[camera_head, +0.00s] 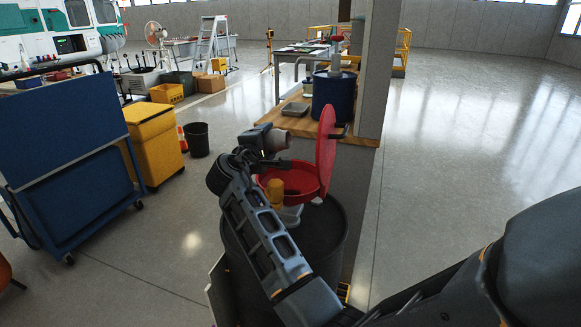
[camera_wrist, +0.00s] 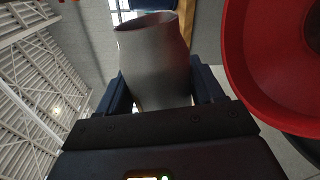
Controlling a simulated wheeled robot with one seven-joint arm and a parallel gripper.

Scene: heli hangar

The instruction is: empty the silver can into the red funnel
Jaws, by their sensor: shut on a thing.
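The silver can (camera_head: 279,141) is in my gripper (camera_head: 268,146), lying nearly on its side above the red funnel (camera_head: 303,190), apart from it. In the head view its end points right, toward the funnel's raised red lid (camera_head: 326,152). The funnel's red rim (camera_wrist: 240,60) shows at the right there. The funnel sits on a dark drum (camera_head: 330,240). No stream of contents shows.
A blue drum (camera_head: 333,97) stands on the wooden bench (camera_head: 350,136) behind the funnel, by a pillar (camera_head: 378,70). A blue cart (camera_head: 70,150), a yellow cabinet (camera_head: 155,145) and a black bin (camera_head: 197,140) stand left. The floor at right is clear.

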